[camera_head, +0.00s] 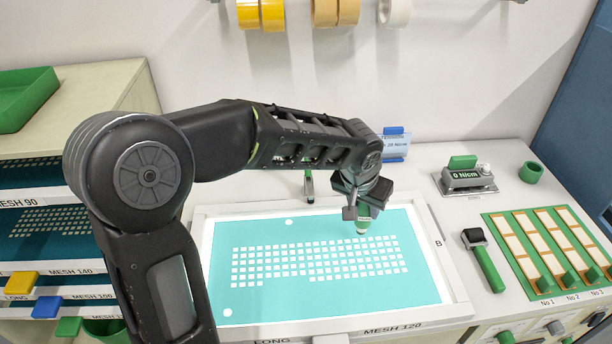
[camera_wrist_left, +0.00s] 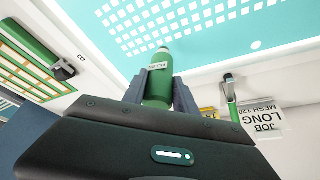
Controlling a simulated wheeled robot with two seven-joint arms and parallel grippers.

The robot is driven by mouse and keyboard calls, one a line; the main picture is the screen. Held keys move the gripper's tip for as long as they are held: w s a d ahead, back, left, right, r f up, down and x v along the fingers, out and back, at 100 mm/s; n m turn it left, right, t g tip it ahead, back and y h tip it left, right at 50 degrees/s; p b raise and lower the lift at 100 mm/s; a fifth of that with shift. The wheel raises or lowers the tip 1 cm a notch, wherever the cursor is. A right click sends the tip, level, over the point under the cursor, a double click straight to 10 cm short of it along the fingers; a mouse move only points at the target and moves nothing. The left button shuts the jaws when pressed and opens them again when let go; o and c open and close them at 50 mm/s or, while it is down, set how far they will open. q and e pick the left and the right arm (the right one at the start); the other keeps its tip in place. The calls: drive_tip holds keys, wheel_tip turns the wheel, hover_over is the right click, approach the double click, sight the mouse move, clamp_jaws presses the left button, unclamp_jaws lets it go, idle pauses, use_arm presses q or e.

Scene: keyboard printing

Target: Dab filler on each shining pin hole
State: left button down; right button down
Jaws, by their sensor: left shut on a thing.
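My left gripper (camera_head: 363,203) is shut on a green filler bottle (camera_wrist_left: 159,90) with a white label reading FILLER. The bottle's pale tip points down at the teal mesh (camera_head: 235,240), just above the upper right part of the key grid. I cannot tell if the tip touches the mesh. The mesh lies in a white screen frame (camera_head: 455,280). A bright round pin hole (camera_head: 289,222) shows near the mesh's upper edge, and another pin hole (camera_head: 227,312) at lower left. One white spot (camera_wrist_left: 256,44) also shows in the left wrist view. My right gripper is out of view.
Right of the frame are a green-handled roller (camera_head: 487,265), a tension meter (camera_head: 466,180), a green ring (camera_head: 531,172) and a green board with strips (camera_head: 500,240). A screen rack (camera_head: 50,265) stands at left. Tape rolls (camera_head: 337,12) hang on the wall.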

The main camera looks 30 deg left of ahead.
use_arm(q)
drive_tip(key=s+a+r+n+b, duration=0.1)
drive_tip(key=s+a+r, duration=0.1)
drive_tip(key=a, duration=0.6)
drive_tip(key=s+a+r+b, duration=0.1)
drive_tip(key=s+a+r, duration=0.1)
drive_tip(key=a, duration=0.7)
drive_tip(key=shift+s+a+r+n+y, duration=0.15)
drive_tip(key=shift+s+r+n+y, duration=0.15)
drive_tip(key=shift+r+n, duration=0.15)
drive_tip(key=shift+f, duration=0.1)
drive_tip(key=shift+f+b, duration=1.95)
drive_tip(key=shift+f, duration=0.5)
drive_tip(key=shift+s, duration=0.2)
drive_tip(key=shift+f+b, duration=1.1)
